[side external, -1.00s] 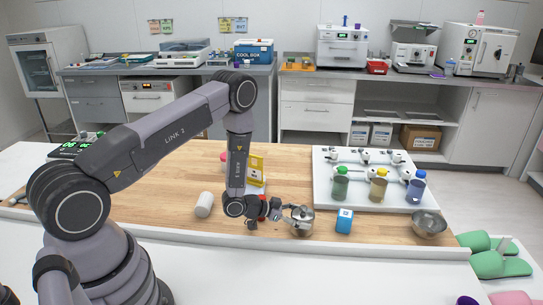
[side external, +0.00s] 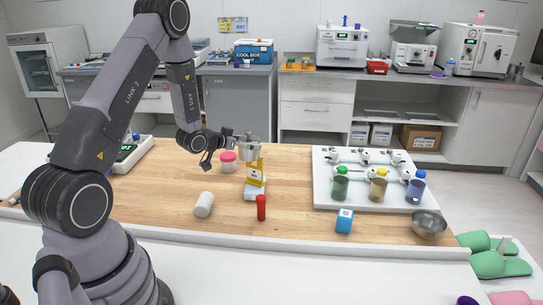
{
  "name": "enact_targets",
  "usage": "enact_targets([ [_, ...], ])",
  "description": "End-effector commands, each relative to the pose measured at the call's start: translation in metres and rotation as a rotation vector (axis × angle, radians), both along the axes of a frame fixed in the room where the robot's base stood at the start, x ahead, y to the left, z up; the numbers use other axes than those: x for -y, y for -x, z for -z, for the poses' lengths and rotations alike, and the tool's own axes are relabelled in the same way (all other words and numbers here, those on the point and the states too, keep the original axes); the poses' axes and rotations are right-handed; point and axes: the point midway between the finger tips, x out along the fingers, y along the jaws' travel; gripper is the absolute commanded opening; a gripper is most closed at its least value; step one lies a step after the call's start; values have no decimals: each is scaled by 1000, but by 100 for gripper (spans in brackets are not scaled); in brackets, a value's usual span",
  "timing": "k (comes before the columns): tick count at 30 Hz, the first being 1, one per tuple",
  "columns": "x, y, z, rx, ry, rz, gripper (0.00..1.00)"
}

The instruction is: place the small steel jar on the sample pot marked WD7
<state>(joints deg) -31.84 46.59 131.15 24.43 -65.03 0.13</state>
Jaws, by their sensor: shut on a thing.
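My gripper (side external: 236,144) is shut on the small steel jar (side external: 249,150) and holds it up above the wooden table, in front of the top of a yellow item in this view. The marking WD7 cannot be read on anything. Pots with a green lid (side external: 340,184), a yellow lid (side external: 378,187) and a blue lid (side external: 415,188) stand at the white rack on the right. A pot with a pink lid (side external: 228,162) stands just left of the held jar. Which pot is WD7 I cannot tell.
The yellow item (side external: 256,175) stands on a pale base below the jar. A red tube (side external: 261,207), a white cylinder (side external: 204,205), a blue cube (side external: 344,221) and a steel bowl (side external: 429,225) stand nearer the front. The wooden table (side external: 150,195) is clear at left.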

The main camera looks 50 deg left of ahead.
Motion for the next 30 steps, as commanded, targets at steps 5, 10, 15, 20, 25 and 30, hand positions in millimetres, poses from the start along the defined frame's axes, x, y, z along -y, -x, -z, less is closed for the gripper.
enact_targets([
  [5,-71,38,-24,9,5,-239,28],
  [10,-104,62,-35,14,11,-365,28],
  [15,-121,60,-32,15,14,-401,28],
  [20,-144,30,-14,16,14,-399,28],
  [25,-172,-5,5,18,14,-398,28],
  [30,-187,-25,40,14,15,-399,28],
])
